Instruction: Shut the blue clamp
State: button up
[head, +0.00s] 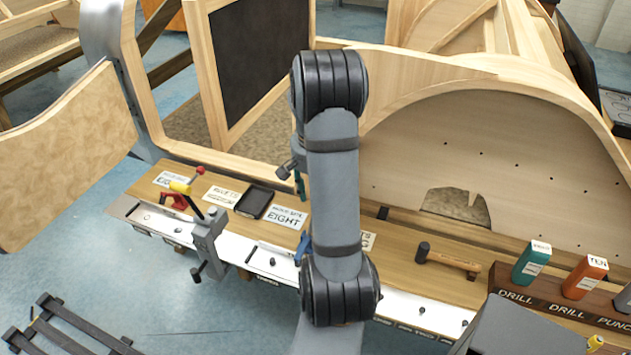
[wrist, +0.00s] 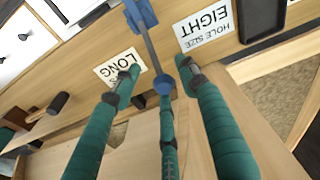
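The blue clamp (wrist: 139,14) is at the top of the wrist view, its blue body fixed at the bench edge. Its thin grey lever runs down to a blue ball end (wrist: 163,85). In the head view the clamp (head: 303,248) shows only in part, with my arm hiding the rest. My gripper (wrist: 160,76) has green fingers with dark joints. They are spread apart, with the ball end between their tips in the wrist view. I cannot tell whether any finger touches it. In the head view a little of my gripper (head: 300,186) shows beside my arm.
A red clamp (head: 174,201) and a grey vise (head: 208,240) stand left along the bench. A black tray (head: 255,202) and label cards lie behind. A hammer (head: 447,262) and drill boxes are right. The curved wooden frame (head: 480,150) rises behind.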

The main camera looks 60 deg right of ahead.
notch_tip(320, 180, up, 11)
jog(key=a, duration=0.1)
jog(key=shift+s+a, duration=0.2)
jog(key=shift+a, duration=0.05)
dwell(0.3)
jog(key=f, duration=0.4)
jog(key=d+f, duration=0.1)
jog(key=f, duration=0.7)
jog(key=shift+w+d, duration=0.2)
jog(key=shift+d, duration=0.25)
jog(key=shift+r, duration=0.1)
